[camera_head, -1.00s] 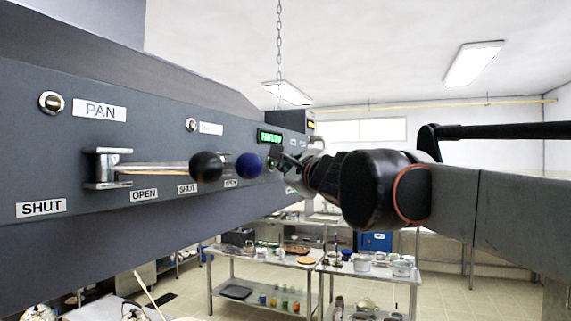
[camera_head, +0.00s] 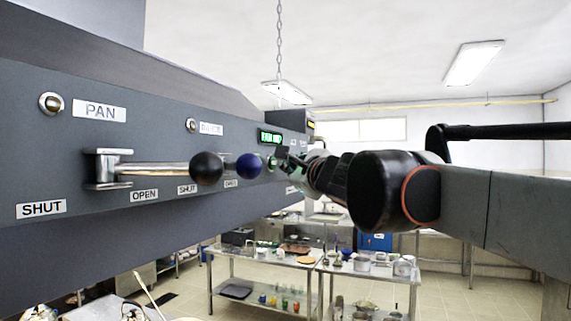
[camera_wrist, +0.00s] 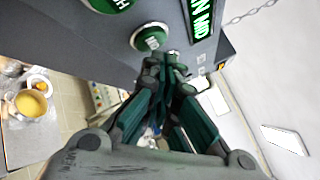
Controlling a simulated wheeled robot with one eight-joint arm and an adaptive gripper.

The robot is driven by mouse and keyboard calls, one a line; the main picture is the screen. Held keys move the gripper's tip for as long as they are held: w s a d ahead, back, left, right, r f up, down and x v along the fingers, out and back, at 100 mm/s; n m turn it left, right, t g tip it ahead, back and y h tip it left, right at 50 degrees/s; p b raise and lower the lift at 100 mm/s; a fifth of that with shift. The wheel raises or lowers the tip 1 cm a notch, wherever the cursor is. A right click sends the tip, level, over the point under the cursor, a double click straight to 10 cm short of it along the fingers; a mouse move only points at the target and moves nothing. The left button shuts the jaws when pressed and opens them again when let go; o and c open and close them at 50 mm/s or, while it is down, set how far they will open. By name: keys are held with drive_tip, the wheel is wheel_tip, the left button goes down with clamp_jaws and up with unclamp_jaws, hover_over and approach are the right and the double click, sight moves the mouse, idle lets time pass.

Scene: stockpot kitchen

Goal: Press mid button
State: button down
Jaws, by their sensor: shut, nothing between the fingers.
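The mid button (camera_wrist: 150,38) is a round green button in a pale ring, marked MID, on the grey panel. My gripper (camera_wrist: 173,58) is shut and empty. In the wrist view its tips are just below and to the right of the button; a small gap shows between them. In the head view my gripper (camera_head: 284,160) points at the panel's far end, where the buttons are too small to make out clearly. The lit green display (camera_wrist: 200,16) reads MID in the wrist view, and FAN MID in the head view (camera_head: 270,137).
Another green button (camera_wrist: 108,4) is cut off at the top of the wrist view. A black knob (camera_head: 206,168) and a blue knob (camera_head: 249,166) stick out from the panel near my gripper. Steel tables (camera_head: 262,262) with kitchenware stand below. The space right of the panel is open.

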drive_tip(key=shift+d, duration=0.25)
drive_tip(key=d, duration=0.1)
drive_tip(key=s+d, duration=0.1)
drive_tip(key=d, duration=0.1)
drive_tip(key=s+d, duration=0.1)
drive_tip(key=shift+d, duration=0.3)
drive_tip(key=shift+w, duration=0.1)
idle(0.7)
drive_tip(key=s+d+f+n+g+b, duration=0.15)
drive_tip(key=s+f+n+b, duration=0.45)
drive_tip(key=f, duration=0.9)
drive_tip(key=s+f+n+g+b, duration=0.4)
drive_tip(key=f+b, duration=0.4)
drive_tip(key=f, duration=0.6)
drive_tip(key=s+d+f+n+g+b, duration=0.1)
drive_tip(key=s+f+n+b, duration=0.5)
drive_tip(key=f, duration=0.9)
drive_tip(key=s+d+f+n+g+h+b, duration=0.1)
drive_tip(key=s+d+f+b, duration=0.3)
drive_tip(key=f, duration=0.8)
drive_tip(key=s+d+f+n+g+h+b, duration=0.1)
drive_tip(key=s+d+f+h+b, duration=0.3)
drive_tip(key=f, duration=0.8)
drive_tip(key=s+d+f+n+g+h+b, duration=0.1)
drive_tip(key=s+d+f+n+h+b, duration=0.1)
drive_tip(key=s+d+f+b, duration=0.4)
wheel_tip(320, 180, down, 6)
drive_tip(key=shift+d+r+n+g+h+b, duration=0.1)
drive_tip(key=shift+d+n+g+h+b, duration=0.25)
drive_tip(key=shift+d+n+b, duration=0.25)
